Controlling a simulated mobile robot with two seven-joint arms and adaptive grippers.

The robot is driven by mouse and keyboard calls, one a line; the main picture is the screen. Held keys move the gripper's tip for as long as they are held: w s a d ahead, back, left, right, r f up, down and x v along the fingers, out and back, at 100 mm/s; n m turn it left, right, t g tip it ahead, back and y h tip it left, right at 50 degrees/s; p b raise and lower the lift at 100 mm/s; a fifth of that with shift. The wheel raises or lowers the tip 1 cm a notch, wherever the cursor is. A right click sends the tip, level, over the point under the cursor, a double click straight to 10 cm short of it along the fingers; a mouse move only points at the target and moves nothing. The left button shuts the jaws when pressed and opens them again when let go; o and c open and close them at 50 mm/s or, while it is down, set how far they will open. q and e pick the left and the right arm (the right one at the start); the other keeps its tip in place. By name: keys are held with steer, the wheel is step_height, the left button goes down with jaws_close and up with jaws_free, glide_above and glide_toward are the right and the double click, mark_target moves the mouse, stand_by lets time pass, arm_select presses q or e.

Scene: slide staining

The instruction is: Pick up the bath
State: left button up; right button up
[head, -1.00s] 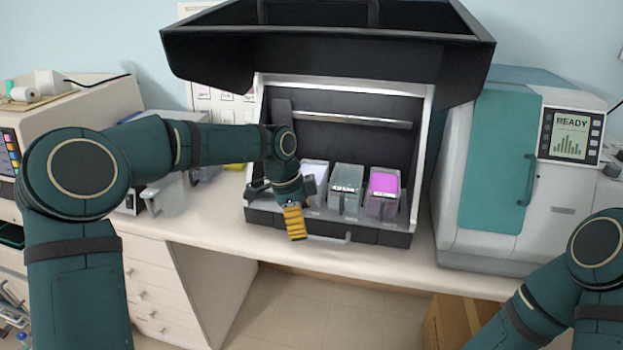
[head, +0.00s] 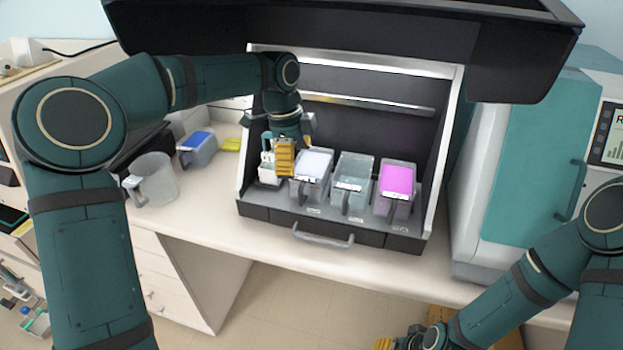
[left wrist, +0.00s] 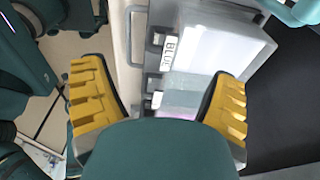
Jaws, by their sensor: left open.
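Several baths stand in a row in the black open-fronted stainer (head: 290,215): a partly hidden whitish one (head: 268,176), a pale lavender one (head: 313,164), a clear grey one (head: 353,172) and a magenta one (head: 397,180). My left gripper (head: 285,150) is at the left end of the row, covering part of the leftmost bath. In the left wrist view its yellow fingers are apart (left wrist: 162,80), with a white bath (left wrist: 222,48) labelled "BLU…" beyond them; contact cannot be told. My right gripper (head: 405,342) is partly in view at the bottom edge, its jaws unclear.
A clear jug (head: 153,180) and a blue-topped container (head: 197,147) stand on the counter left of the stainer. The stainer's raised black lid (head: 350,35) overhangs the row. A teal-doored machine (head: 535,150) stands at the right. A drawer handle (head: 323,237) sticks out in front.

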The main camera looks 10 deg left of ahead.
mark_target(303, 180)
arm_select(q)
steer(key=f, duration=0.2)
steer(key=shift+w+d+f, duration=0.1)
steer(key=shift+d+f, duration=0.1)
steer(key=shift+f, duration=0.2)
steer(key=shift+d+f+b, duration=0.25)
steer(key=shift+f+b, duration=0.05)
steer(key=shift+f, duration=0.65)
steer(key=shift+d+f+b, duration=0.2)
steer(key=shift+f+b, duration=0.05)
steer(key=shift+f, duration=0.65)
steer(key=shift+d+f+b, duration=0.25)
steer(key=shift+f+b, duration=0.05)
steer(key=shift+f, duration=0.65)
steer(key=shift+r, duration=0.1)
steer(key=c, duration=1.5)
